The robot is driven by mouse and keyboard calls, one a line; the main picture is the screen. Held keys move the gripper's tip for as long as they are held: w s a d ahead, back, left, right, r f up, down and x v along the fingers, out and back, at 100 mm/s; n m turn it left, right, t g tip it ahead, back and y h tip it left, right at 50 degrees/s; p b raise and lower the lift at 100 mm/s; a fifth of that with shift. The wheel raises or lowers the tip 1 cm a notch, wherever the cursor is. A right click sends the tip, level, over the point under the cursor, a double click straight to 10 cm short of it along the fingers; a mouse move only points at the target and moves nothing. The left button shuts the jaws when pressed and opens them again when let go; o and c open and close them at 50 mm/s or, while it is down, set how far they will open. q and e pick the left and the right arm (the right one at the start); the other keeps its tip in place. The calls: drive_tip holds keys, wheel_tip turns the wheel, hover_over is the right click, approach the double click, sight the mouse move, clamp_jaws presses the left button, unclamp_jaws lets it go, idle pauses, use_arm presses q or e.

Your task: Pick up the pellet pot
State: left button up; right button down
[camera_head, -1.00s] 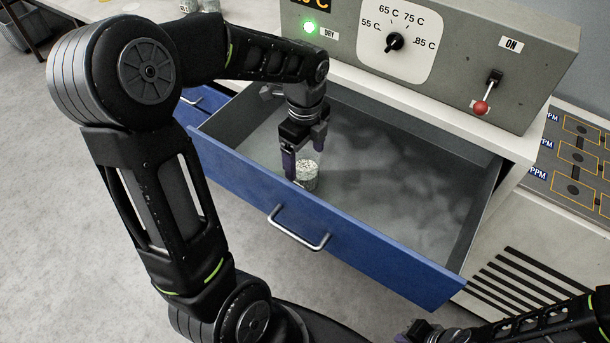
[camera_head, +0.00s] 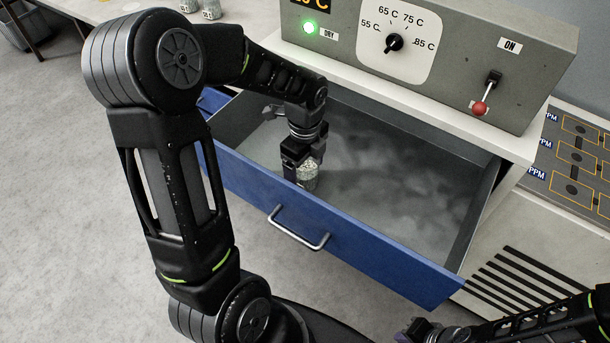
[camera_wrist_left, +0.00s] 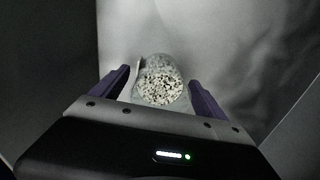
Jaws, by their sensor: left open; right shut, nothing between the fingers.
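The pellet pot (camera_head: 308,178) is a small clear pot filled with pale speckled pellets. It stands upright in the open blue drawer (camera_head: 350,243), near the drawer's front left. My left gripper (camera_head: 302,172) reaches down into the drawer right at the pot. In the left wrist view the pot (camera_wrist_left: 160,84) sits between the two purple fingers, which are open with gaps on both sides (camera_wrist_left: 165,92). The left arm partly hides the pot in the head view. My right gripper (camera_head: 420,330) is low at the bottom edge, away from the drawer, shut and empty.
The rest of the drawer floor is bare.

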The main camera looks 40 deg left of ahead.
use_arm(q)
clamp_jaws()
idle(0.8)
